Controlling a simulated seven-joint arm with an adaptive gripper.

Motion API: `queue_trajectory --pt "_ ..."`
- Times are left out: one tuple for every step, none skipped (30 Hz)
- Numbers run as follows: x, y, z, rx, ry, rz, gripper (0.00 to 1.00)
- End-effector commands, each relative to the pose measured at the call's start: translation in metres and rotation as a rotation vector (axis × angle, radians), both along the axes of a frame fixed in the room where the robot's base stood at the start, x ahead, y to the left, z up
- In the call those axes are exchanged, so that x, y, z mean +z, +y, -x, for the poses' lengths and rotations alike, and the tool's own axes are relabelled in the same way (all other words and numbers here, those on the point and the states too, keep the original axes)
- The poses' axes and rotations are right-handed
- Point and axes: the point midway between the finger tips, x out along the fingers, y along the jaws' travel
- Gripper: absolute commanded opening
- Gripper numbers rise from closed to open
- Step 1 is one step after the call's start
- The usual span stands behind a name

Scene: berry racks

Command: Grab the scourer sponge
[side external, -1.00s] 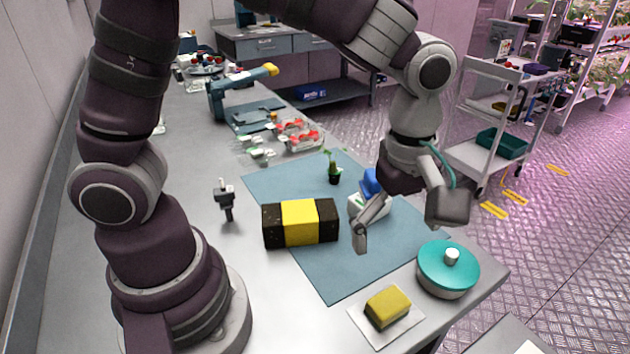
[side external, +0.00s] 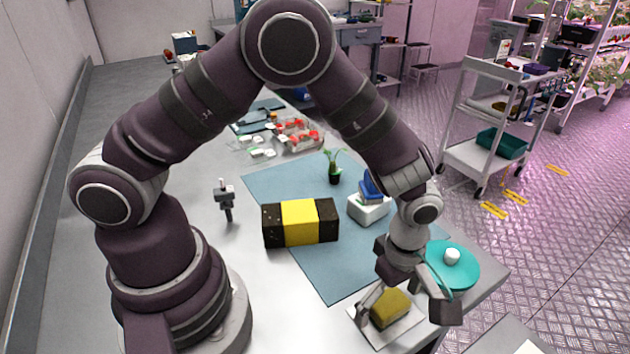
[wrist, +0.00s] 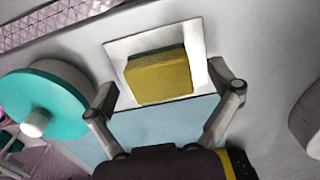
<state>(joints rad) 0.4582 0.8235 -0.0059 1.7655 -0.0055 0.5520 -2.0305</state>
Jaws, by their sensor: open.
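The scourer sponge (side external: 390,307) is a yellow block with a dark green side, lying on a white square tile (side external: 409,328) near the table's front edge. In the wrist view the sponge (wrist: 160,78) is ahead of the fingertips, near the middle between them, on the white tile (wrist: 203,68). My gripper (wrist: 170,93) is open, with one finger on each side and nothing between the pads. In the side external view my gripper (side external: 402,308) is low, just above and around the sponge. I cannot tell whether a finger touches it.
A teal-lidded round pot (side external: 466,272) stands close to the right of my gripper. A black and yellow block (side external: 300,222) lies on the blue mat (side external: 340,275). A white container with blue items (side external: 369,207) and a small plant (side external: 334,168) stand farther back.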

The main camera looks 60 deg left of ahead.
Motion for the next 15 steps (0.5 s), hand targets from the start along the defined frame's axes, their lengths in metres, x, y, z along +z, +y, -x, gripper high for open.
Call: queue_trajectory --pt "0.0001 0.0 0.0 0.0 0.0 0.0 0.85" --pt "0.0001 0.0 0.0001 0.0 0.0 0.0 0.81" --pt "0.0002 0.0 0.0001 0.0 0.0 0.0 0.76" --pt "0.0002 0.0 0.0001 0.0 0.0 0.0 0.72" --pt "0.0003 0.0 0.0001 0.0 0.0 0.0 0.68" --pt "0.0003 0.0 0.0001 0.0 0.0 0.0 0.63" --pt "0.0003 -0.0001 0.0001 0.0 0.0 0.0 0.59" --pt "0.0003 -0.0001 0.0001 0.0 0.0 0.0 0.55" --pt "0.0003 -0.0001 0.0001 0.0 0.0 0.0 0.5" --pt "0.0004 -0.0001 0.0001 0.0 0.0 0.0 0.46" --pt "0.0004 -0.0001 0.0001 0.0 0.0 0.0 0.42" --pt "0.0004 -0.0001 0.0001 0.0 0.001 0.0 0.39" --pt "0.0004 -0.0001 0.0001 0.0 0.0 0.0 0.39" --pt "0.0004 -0.0001 0.0001 0.0 0.0 0.0 0.39" --pt "0.0004 -0.0001 0.0001 0.0 0.001 0.0 0.39"
